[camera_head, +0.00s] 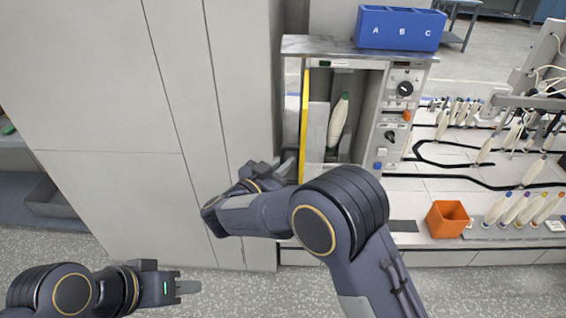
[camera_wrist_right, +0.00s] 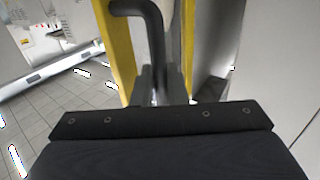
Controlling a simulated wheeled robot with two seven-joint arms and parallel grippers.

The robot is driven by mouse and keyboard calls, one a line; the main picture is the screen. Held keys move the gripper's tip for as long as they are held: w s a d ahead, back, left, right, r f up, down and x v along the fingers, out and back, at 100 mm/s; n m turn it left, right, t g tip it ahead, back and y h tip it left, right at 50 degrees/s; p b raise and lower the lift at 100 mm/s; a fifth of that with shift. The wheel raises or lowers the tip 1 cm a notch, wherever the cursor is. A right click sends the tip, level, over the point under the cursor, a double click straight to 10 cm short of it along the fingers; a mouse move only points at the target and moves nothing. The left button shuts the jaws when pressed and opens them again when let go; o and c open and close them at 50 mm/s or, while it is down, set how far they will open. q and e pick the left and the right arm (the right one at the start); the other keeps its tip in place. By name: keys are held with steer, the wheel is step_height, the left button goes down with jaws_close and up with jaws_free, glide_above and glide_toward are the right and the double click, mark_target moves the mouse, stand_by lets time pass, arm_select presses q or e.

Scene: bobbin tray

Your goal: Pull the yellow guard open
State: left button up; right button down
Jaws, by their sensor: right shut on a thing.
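The yellow guard (camera_head: 304,120) stands at the left side of the machine opening in the head view, seen almost edge-on as a thin yellow strip. In the right wrist view its yellow frame (camera_wrist_right: 116,50) is close, with a black bar handle (camera_wrist_right: 150,25) on it. My right gripper (camera_head: 287,168) is at the guard's lower left side. In the right wrist view its fingers (camera_wrist_right: 158,85) are shut on the handle. My left gripper (camera_head: 188,287) is low at the left, away from the guard; its finger gap is unclear.
The machine opening right of the guard shows a white and green bobbin (camera_head: 338,120). A control panel (camera_head: 398,115) with knobs is beside it. A blue bin (camera_head: 400,28) stands on top. An orange box (camera_head: 447,219) and several bobbins are at the right. A tall grey cabinet (camera_head: 110,90) fills the left.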

steer(key=shift+r, duration=0.15)
steer(key=c, duration=1.6)
jaws_free()
steer(key=shift+w+d, duration=0.1)
steer(key=shift+o, duration=0.2)
steer(key=v, duration=0.8)
